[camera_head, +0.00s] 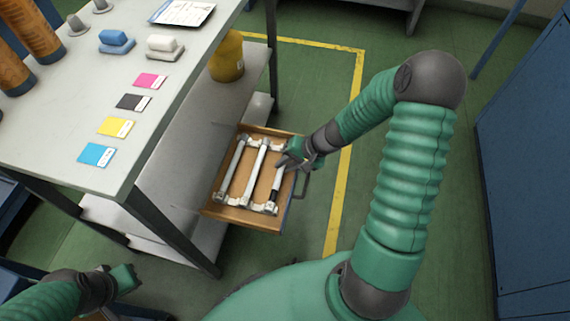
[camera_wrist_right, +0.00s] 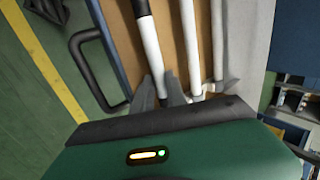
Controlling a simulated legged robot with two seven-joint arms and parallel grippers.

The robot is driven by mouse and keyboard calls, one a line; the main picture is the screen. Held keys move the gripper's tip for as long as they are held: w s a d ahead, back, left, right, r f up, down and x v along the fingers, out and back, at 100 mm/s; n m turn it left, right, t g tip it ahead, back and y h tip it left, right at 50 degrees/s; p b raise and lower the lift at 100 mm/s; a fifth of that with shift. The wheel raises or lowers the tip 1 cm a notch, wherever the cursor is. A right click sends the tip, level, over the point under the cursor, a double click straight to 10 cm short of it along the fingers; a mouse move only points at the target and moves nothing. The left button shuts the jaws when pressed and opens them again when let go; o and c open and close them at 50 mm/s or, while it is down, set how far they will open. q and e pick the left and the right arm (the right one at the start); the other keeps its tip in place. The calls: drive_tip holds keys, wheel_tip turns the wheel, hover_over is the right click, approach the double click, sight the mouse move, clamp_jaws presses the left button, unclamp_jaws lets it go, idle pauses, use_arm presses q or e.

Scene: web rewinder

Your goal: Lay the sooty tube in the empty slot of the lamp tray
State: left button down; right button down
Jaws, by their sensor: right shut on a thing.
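The lamp tray (camera_head: 225,208) is a shallow wooden drawer-like tray with a handle at its right, pulled out below the table. Two white tubes lie in it, one at the left (camera_head: 234,165) and one in the middle (camera_head: 256,170). The sooty tube (camera_head: 275,190), white with a blackened end, is along the right slot, in line with its white holders; I cannot tell whether it rests in them. My right gripper (camera_head: 291,160) is shut on it; the right wrist view shows the tube (camera_wrist_right: 151,45) between the fingers (camera_wrist_right: 162,92). My left gripper (camera_head: 128,278) is low at left, away from the tray; its jaws are unclear.
The table (camera_head: 190,65) above the tray holds colour cards, two stamp-like blocks and orange bottles. A yellow container (camera_head: 227,58) stands on the lower shelf (camera_head: 190,130). A blue cabinet (camera_head: 525,150) stands at the right. The green floor right of the tray is clear.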

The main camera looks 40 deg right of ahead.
drive_tip(key=shift+a, duration=0.15)
drive_tip(key=c, duration=1.3)
unclamp_jaws()
drive_tip(key=shift+f, duration=0.1)
drive_tip(key=shift+o, duration=0.2)
drive_tip(key=p+v, duration=0.7)
drive_tip(key=v, duration=0.9)
drive_tip(key=shift+d+r, duration=0.2)
drive_tip(key=shift+r, duration=0.1)
drive_tip(key=shift+s, duration=0.1)
